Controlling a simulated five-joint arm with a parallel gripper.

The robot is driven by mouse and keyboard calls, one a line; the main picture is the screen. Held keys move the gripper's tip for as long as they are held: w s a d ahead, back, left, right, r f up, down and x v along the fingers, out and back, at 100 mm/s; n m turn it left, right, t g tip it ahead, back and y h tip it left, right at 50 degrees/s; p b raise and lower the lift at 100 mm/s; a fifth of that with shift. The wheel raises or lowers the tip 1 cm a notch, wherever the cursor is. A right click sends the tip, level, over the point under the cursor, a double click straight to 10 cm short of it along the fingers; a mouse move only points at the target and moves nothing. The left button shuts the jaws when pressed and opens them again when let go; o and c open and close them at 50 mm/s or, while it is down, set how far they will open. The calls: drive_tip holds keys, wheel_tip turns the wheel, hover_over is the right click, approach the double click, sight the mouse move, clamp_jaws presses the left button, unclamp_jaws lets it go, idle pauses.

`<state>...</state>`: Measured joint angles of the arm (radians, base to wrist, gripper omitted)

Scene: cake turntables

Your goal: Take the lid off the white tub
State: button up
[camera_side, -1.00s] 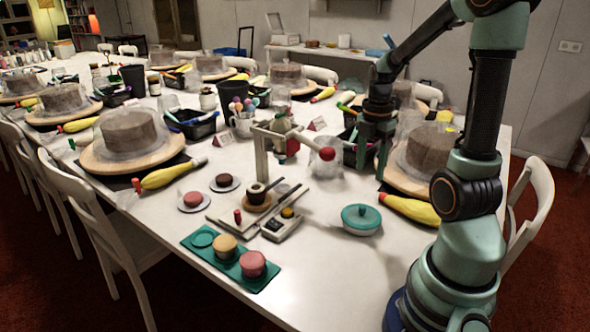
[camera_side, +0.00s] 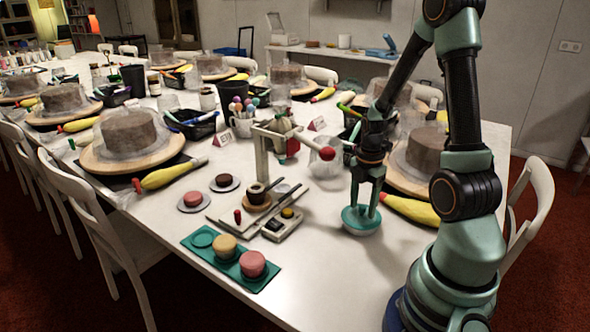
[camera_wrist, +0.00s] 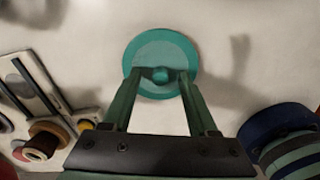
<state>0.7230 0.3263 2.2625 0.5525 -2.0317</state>
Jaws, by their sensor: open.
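The white tub (camera_side: 361,231) stands on the table in front of my arm, its pale side showing under the lid. The round teal lid (camera_side: 349,223) sits on it; in the wrist view the lid (camera_wrist: 140,54) shows from above with a small teal knob (camera_wrist: 160,75) at its middle. My gripper (camera_side: 363,212) is directly over the lid with its fingers pointing down. In the wrist view my gripper (camera_wrist: 160,76) is open, one fingertip on each side of the knob. I cannot tell whether the fingertips touch it.
A lever press with a red knob (camera_side: 327,153) stands left of my gripper. A small scale (camera_side: 285,226) lies left of the tub, and a teal tray (camera_side: 210,255) with two macarons is at the front. A yellow piping bag (camera_side: 410,209) lies to the right.

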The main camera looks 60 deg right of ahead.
clamp_jaws()
drive_tip(key=shift+r, duration=0.1)
